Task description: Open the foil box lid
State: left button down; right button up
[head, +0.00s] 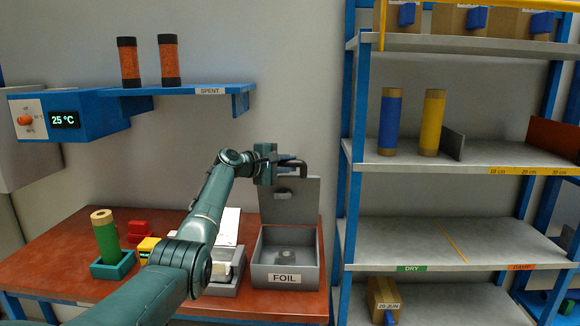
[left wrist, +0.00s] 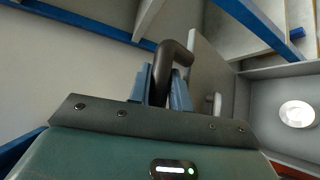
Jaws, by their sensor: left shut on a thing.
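The grey foil box (head: 285,277), labelled FOIL, stands at the right end of the red-brown table. Its grey lid (head: 300,203) stands up at the back of the box, so the inside shows, with a small light round thing in it. My right gripper is not in view.
On the table (head: 60,266), a green roll (head: 106,238) stands in a holder left of my left arm. A grey unit with white paper (head: 229,228) is just left of the box. A blue-framed shelf rack (head: 352,200) rises close on the right. The SPENT shelf (head: 190,91) is above.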

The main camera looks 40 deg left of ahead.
pick_arm(q)
jog(key=shift+w+a+r, duration=0.2)
jog(key=shift+w+r, duration=0.15)
jog(key=shift+w, duration=0.05)
jog(key=shift+w+a+g+p, duration=0.15)
jog(key=shift+w+g+p, duration=0.15)
jog(key=shift+p, duration=0.1)
jog(key=shift+f, duration=0.1)
jog(key=c, duration=1.3)
grip_release()
jog(key=shift+s, duration=0.15)
